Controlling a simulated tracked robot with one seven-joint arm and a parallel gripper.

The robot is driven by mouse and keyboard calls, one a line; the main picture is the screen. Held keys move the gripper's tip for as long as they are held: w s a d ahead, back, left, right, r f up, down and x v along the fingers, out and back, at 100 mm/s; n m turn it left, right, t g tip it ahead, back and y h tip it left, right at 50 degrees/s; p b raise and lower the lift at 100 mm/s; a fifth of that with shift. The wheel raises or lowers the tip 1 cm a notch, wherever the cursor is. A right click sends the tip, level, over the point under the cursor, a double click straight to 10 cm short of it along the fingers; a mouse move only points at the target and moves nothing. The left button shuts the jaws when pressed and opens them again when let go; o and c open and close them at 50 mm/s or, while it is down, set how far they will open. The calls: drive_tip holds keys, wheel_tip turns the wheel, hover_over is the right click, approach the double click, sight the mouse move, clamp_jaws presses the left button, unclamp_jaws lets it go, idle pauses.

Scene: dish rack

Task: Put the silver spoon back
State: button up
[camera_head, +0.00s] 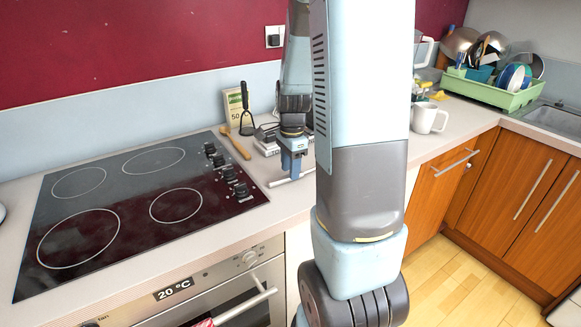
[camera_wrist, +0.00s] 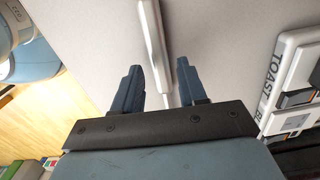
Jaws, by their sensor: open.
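A long, silver-grey handle, seemingly that of the silver spoon (camera_wrist: 152,38), lies on the pale countertop in the wrist view. It runs from the top edge down between my fingers, and its lower end is hidden behind my gripper. My gripper (camera_wrist: 158,82) is open, with one finger on each side of the handle and visible space to both. In the head view my gripper (camera_head: 294,168) points down at the counter, right of the stove. A thin light piece of the spoon (camera_head: 280,183) shows just beside its tips.
A toaster (camera_wrist: 295,80) stands close on the right in the wrist view. The black hob (camera_head: 130,190), a wooden spoon (camera_head: 235,145) and a black masher (camera_head: 245,105) are left of my gripper. A white mug (camera_head: 428,118) and green dish rack (camera_head: 490,90) stand right.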

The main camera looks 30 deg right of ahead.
drive_tip(key=o, duration=0.3)
wheel_tip(320, 180, up, 14)
drive_tip(key=shift+d+f, duration=0.15)
drive_tip(key=shift+d, duration=0.1)
idle(0.4)
drive_tip(key=shift+a, duration=0.1)
idle(0.7)
drive_tip(key=s+a+r+n+t, duration=0.2)
drive_tip(key=s+a+r+n, duration=0.2)
drive_tip(key=s+a+n, duration=0.2)
drive_tip(key=s+a+r+n+t, duration=0.3)
drive_tip(key=s+a+n, duration=0.4)
drive_tip(key=s+n, duration=0.3)
drive_tip(key=shift+s+r+n+t, duration=0.3)
drive_tip(key=shift+s+r+n, duration=0.1)
drive_tip(key=shift+n, duration=0.8)
